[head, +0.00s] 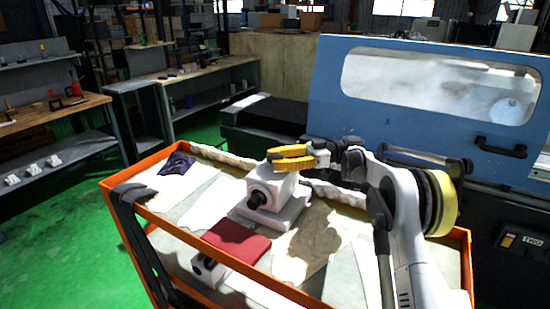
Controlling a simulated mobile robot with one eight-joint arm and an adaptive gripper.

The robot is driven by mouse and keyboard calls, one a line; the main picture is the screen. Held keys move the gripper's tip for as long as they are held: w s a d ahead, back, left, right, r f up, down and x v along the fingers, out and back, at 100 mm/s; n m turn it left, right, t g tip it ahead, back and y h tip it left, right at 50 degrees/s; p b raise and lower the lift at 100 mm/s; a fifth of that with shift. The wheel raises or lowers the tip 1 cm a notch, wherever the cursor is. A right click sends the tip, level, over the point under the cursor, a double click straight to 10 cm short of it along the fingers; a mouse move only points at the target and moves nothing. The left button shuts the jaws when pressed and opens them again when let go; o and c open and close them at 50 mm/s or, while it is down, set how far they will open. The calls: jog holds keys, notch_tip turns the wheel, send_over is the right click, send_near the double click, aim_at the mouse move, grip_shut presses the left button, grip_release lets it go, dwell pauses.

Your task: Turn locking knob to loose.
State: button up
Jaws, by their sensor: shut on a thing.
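A white block-shaped fixture (268,190) with a stepped base stands on the cart's top in the head view. A black round knob (257,199) sticks out of its front left face, clear of my gripper. My gripper (277,158) has yellow fingers and is at the top of the fixture, reaching in from the right. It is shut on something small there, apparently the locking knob. The fingers hide the held part, so its turn position cannot be told.
The orange-rimmed cart (150,218) also holds a red block (236,240), a dark cloth (177,163) and papers. A blue machine with a windowed door (330,110) stands behind right. The green floor (60,250) is clear at left.

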aim_at(274, 156)
jog(key=shift+n+g, duration=0.6)
jog(key=shift+g, duration=0.3)
jog(key=o, duration=1.2)
jog(key=shift+r, duration=0.1)
notch_tip(274, 156, up, 10)
jog(key=shift+f, duration=0.1)
